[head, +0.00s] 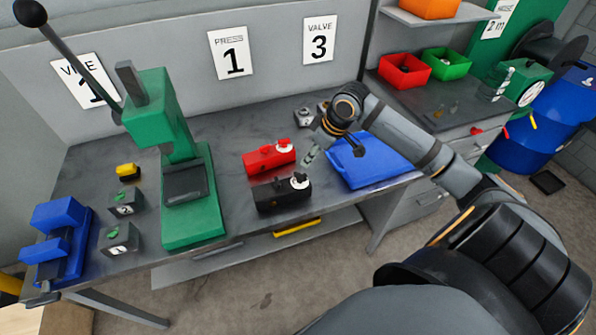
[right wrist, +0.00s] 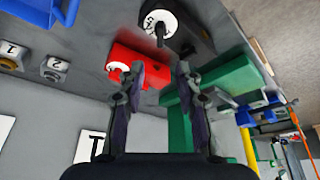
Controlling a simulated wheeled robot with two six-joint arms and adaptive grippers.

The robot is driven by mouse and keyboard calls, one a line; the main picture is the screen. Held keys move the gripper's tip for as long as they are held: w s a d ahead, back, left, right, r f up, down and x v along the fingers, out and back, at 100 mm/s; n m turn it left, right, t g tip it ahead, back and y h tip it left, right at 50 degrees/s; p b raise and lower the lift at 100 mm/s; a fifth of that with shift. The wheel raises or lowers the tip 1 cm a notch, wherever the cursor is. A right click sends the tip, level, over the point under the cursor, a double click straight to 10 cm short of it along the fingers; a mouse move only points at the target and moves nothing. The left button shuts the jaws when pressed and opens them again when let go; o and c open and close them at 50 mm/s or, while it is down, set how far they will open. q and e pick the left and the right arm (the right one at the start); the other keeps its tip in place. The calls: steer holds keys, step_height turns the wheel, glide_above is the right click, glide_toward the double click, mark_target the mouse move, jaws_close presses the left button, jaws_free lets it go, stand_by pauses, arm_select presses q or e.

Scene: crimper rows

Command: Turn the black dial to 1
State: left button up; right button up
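The black box (head: 272,196) sits near the front edge of the bench, with a white dial (head: 300,181) and black knob at its right end. In the right wrist view the white dial (right wrist: 160,23) shows at the top with a dark knob sticking out; its markings are too small to read. A red box (head: 268,158) with a similar white dial (head: 283,145) lies just behind it. My right gripper (right wrist: 160,75) is open and empty, its fingers apart. In the head view the right gripper (head: 334,153) is above and right of the dials, touching neither. My left gripper is not in view.
A green press (head: 190,225) stands left of the boxes. A blue tray (head: 375,165) lies to the right, under my right arm. A blue vise (head: 60,235) and small numbered blocks (head: 122,238) are at far left. Grey bench surface shows between press and boxes.

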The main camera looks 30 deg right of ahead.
mark_target(298, 174)
steer(key=p+x, duration=0.1)
steer(key=x, duration=0.9)
steer(key=shift+w+a+f, duration=0.1)
steer(key=shift+a+f, duration=0.05)
steer(key=shift+f, duration=0.1)
jaws_close()
